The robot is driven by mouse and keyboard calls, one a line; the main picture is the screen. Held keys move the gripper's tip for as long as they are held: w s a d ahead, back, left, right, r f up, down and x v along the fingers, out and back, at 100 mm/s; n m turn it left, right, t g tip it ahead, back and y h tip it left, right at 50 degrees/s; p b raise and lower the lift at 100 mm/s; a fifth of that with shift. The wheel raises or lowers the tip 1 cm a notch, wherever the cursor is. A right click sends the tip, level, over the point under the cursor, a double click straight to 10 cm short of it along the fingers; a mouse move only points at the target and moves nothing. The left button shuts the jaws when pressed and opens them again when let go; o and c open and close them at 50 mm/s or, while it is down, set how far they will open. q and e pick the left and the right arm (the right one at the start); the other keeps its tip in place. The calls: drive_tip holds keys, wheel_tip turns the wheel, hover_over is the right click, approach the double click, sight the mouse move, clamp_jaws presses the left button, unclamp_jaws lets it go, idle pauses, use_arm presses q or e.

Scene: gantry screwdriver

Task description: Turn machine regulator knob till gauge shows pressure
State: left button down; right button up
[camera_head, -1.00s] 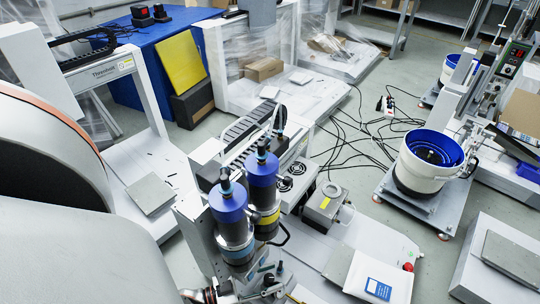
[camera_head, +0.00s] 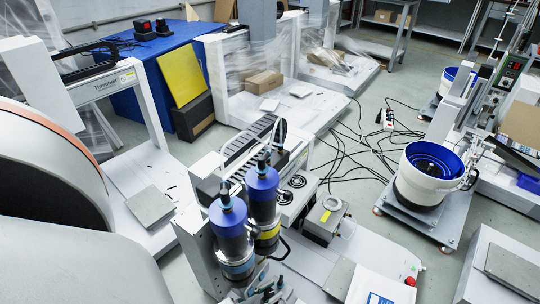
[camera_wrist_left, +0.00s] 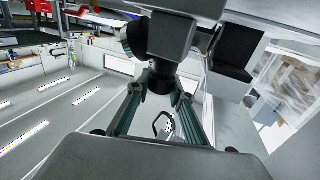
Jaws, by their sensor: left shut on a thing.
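A dark round regulator knob (camera_wrist_left: 161,82) sits under a grey block-like fitting (camera_wrist_left: 172,35) in the left wrist view. My left gripper (camera_wrist_left: 161,94) has its two fingers on either side of the knob and is shut on it. The knob cannot be made out there. No gauge face can be read in either view. My right gripper is not in view.
The grey machine base (camera_head: 313,268) carries a small metal box (camera_head: 325,217) and a white bag with a blue label (camera_head: 385,288). A blue-lined bowl feeder (camera_head: 428,180) stands at the right. Black cables (camera_head: 350,140) lie across the floor behind.

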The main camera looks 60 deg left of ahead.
use_arm(q)
drive_tip(key=c, duration=1.8)
unclamp_jaws()
drive_tip(key=shift+o, duration=0.2)
drive_tip(key=shift+s, duration=0.1)
drive_tip(key=s, duration=1.1)
drive_tip(key=shift+s, duration=0.4)
